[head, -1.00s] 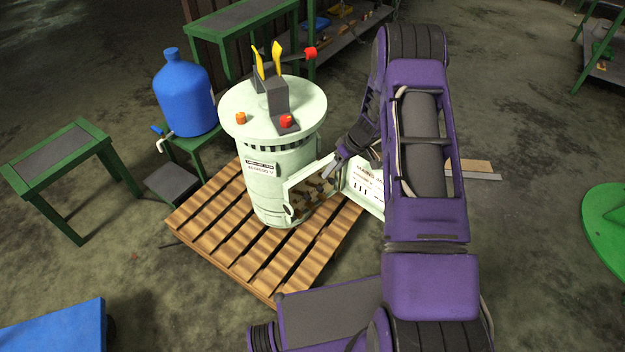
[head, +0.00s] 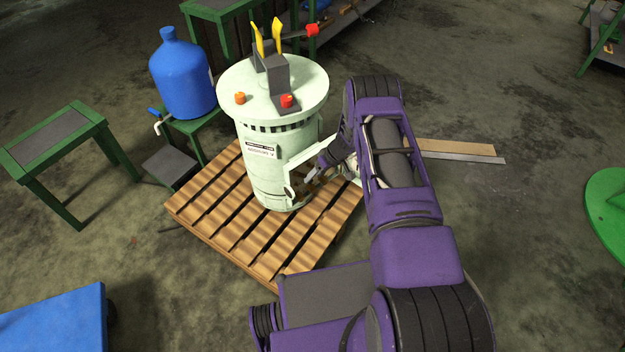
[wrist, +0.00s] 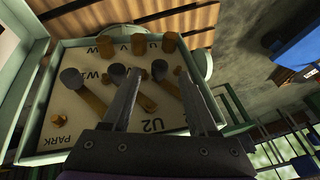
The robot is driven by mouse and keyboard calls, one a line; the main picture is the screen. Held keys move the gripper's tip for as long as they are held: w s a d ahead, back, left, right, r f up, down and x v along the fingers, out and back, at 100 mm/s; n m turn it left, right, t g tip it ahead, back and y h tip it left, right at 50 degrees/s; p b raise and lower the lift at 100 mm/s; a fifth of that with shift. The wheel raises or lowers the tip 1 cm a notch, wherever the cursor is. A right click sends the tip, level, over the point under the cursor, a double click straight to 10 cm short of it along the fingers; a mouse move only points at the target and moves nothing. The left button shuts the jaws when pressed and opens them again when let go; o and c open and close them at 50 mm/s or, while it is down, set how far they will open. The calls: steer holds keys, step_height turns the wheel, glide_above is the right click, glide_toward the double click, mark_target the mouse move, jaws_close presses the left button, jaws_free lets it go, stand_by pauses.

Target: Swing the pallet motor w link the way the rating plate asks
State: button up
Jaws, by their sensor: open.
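The pale green motor (head: 272,165) stands upright on a wooden pallet, its terminal box (head: 308,170) open at the front right. In the wrist view the box (wrist: 40,105) shows a cream board lettered W, V, U, U2 and PARK. Brass links with grey round ends lie on it; the leftmost link (wrist: 90,98), beside the W lettering, runs down to the right and is likely the w link. My gripper (wrist: 161,80) is open over the board, its fingers around or above the right-hand links; contact cannot be told. The rating plate's text is not readable now.
Brass posts (wrist: 138,43) stand along the board's far side, and a small stud (wrist: 58,117) is near PARK. The box walls surround the links closely. The pallet (head: 228,235) lies below. A blue bottle (head: 182,80) on a green stand is left of the motor.

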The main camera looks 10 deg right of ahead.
mark_target(303, 178)
steer(key=x, duration=0.2)
steer(key=shift+a+f, duration=0.1)
steer(key=shift+f, duration=0.15)
jaws_close()
stand_by(1.3)
